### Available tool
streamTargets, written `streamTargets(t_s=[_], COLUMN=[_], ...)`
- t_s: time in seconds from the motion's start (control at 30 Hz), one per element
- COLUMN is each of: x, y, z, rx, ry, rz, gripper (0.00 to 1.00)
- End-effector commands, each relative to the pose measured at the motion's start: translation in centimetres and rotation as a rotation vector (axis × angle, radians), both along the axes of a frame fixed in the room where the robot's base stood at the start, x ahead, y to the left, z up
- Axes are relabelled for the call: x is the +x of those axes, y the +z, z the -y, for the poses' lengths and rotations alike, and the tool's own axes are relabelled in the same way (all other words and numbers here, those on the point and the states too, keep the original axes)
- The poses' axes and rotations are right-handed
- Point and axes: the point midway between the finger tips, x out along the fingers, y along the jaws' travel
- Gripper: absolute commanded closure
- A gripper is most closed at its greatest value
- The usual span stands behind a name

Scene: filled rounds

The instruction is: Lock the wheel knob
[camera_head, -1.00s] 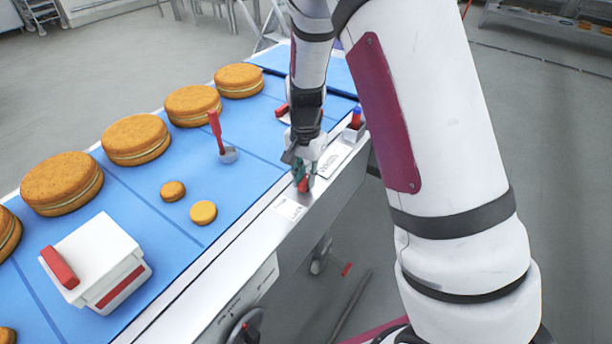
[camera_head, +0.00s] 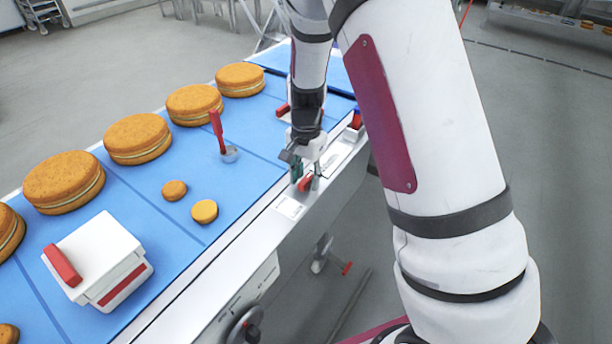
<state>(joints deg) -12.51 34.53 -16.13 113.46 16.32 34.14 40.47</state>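My gripper (camera_head: 306,177) points down at the conveyor's near edge rail, at the middle of the view. Its fingers are at a small red piece (camera_head: 305,184) on the rail; I cannot tell whether they grip it or only stand around it. A dark round wheel (camera_head: 244,328) sits on the conveyor's side panel at the bottom edge, partly cut off by the frame. My gripper is above and to the right of this wheel, well apart from it. Which part is the wheel's lock is too small to tell.
Large filled rounds (camera_head: 138,138) line the blue belt (camera_head: 150,205). A white box with a red handle (camera_head: 95,255) and a red-handled tool (camera_head: 218,132) stand on it. My arm covers much of the right side.

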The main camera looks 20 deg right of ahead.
Motion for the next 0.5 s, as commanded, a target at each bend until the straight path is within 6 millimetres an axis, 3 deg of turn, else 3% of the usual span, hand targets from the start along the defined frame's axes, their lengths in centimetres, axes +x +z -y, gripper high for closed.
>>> streamTargets(t_s=[0.27,0.5], x=[0.0,0.1], y=[0.5,4.3], z=[0.0,0.0], rx=[0.001,0.0], ry=[0.002,0.002], rz=[0.001,0.005], gripper=[0.63,0.63])
